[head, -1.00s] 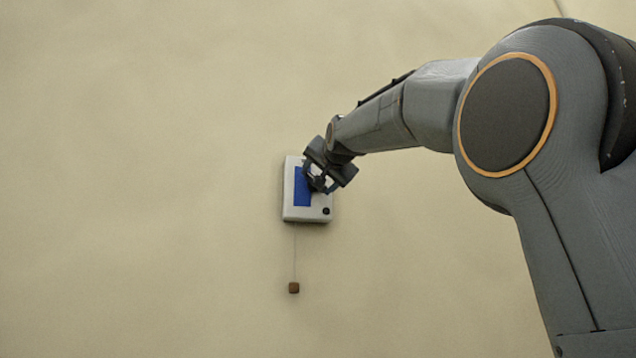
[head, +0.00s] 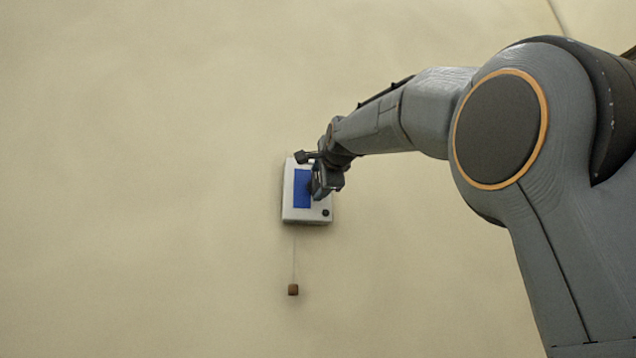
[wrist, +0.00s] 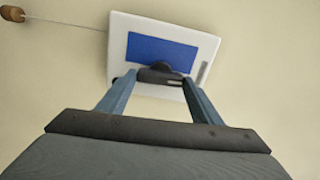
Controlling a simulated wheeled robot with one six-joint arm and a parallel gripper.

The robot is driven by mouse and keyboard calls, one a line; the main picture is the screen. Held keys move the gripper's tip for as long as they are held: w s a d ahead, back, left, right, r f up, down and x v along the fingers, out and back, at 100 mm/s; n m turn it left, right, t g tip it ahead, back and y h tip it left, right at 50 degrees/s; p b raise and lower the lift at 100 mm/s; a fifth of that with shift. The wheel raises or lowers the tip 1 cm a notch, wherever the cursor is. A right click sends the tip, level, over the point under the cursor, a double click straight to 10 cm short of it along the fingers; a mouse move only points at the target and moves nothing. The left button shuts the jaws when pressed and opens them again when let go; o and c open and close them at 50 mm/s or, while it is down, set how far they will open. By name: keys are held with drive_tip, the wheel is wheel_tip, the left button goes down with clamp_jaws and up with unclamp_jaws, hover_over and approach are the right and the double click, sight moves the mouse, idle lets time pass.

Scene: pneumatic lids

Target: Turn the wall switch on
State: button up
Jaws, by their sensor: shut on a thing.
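The wall switch is a white box (head: 303,215) with a blue panel (head: 301,188) on the wall. A small dark round spot (head: 326,212) sits at its lower right corner. The box also shows in the wrist view (wrist: 121,40), turned sideways. There, a dark handle (wrist: 160,74) stands at the edge of the blue panel. My gripper (wrist: 158,82) has a finger on each side of this handle and is shut on it. In the head view my gripper (head: 312,172) covers the right part of the box and hides the handle.
A thin cord (head: 294,255) hangs below the box with a small brown block (head: 293,290) at its end. The block also shows in the wrist view (wrist: 12,14). The wall around the box is bare.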

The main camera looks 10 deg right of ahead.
drive_tip(key=shift+m, duration=0.5)
drive_tip(key=o, duration=1.1)
drive_tip(key=shift+c, duration=0.2)
drive_tip(key=s+b, duration=0.3)
drive_tip(key=s, duration=0.4)
drive_tip(key=shift+s, duration=0.4)
drive_tip(key=shift+f, duration=0.1)
